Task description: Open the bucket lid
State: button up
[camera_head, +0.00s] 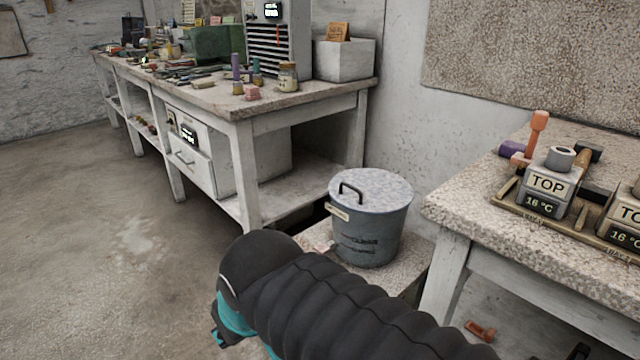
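A grey bucket (366,240) stands upright on a low speckled slab between two worktables. Its round speckled lid (385,191) lies on top and looks shut. A black bar handle (350,191) rises from the left part of the lid. A small label sits on the bucket's left rim. My ribbed black arm crosses the lower middle of the view, in front of the slab and below the bucket. Its end bends down at the left, with a teal part below. My gripper's fingers are not clearly visible, and the arm appears apart from the lid.
A long worktable (300,98) with tools, jars and a grey drawer unit stands behind at the left. A speckled table (460,205) at the right carries blocks marked TOP in a tray (540,226). A wall is close behind the bucket. The floor (110,240) at left is clear.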

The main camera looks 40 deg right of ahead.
aim_at(366, 191)
jog(key=k, duration=0.45)
jog(key=z, duration=1.2)
jog(key=i, duration=0.5)
jog(key=u, duration=0.05)
